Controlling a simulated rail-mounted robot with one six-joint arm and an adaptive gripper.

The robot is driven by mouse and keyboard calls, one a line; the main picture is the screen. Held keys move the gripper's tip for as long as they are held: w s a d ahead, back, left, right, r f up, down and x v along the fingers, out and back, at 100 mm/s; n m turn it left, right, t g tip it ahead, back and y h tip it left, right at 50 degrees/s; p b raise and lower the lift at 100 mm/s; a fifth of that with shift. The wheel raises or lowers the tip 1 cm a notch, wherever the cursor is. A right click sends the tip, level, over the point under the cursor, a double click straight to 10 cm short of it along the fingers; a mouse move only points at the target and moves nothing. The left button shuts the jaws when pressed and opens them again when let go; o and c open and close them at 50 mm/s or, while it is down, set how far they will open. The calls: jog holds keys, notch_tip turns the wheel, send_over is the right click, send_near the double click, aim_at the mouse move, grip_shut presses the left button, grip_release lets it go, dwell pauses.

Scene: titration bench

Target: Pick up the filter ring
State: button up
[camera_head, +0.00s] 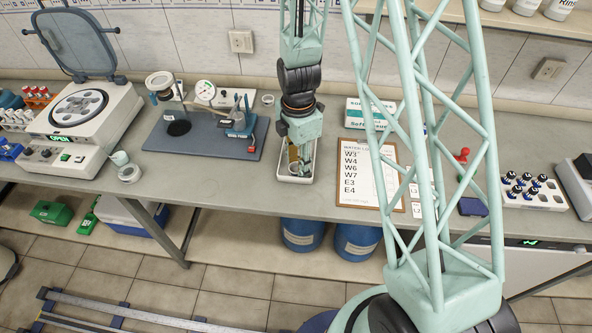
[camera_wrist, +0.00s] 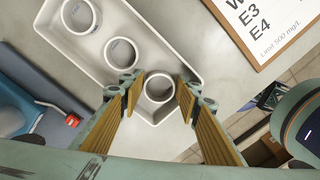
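Three white rings lie in a row in a white rectangular tray (camera_wrist: 146,42) in the wrist view. One ring (camera_wrist: 64,24) is near the top left, a second (camera_wrist: 107,62) is beside it, and the third (camera_wrist: 159,101) is at the tray's near end. My gripper (camera_wrist: 160,87) is open, with one finger on each side of the third ring. I cannot tell whether the fingers touch it. In the head view my gripper (camera_head: 301,165) points down into the tray (camera_head: 284,177), and the rings are mostly hidden.
A printed list on a clipboard (camera_head: 371,180) lies right of the tray. A blue-grey board (camera_head: 190,143) with instruments stands to the left. A centrifuge-like machine (camera_head: 85,105) is farther left. A vial rack (camera_head: 533,193) is at the right.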

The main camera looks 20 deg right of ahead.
dwell(0.5)
jog(key=c, duration=0.3)
jog(key=shift+r, duration=0.2)
jog(key=shift+r, duration=1.6)
jog(key=s, duration=0.7)
jog(key=s+r, duration=0.1)
jog(key=s, duration=0.2)
jog(key=shift+s, duration=0.25)
jog(key=shift+s+f+b, duration=0.1)
jog(key=shift+s+b, duration=0.1)
jog(key=shift+b, duration=0.55)
jog(key=shift+s+b, duration=0.3)
jog(key=shift+b, duration=0.8)
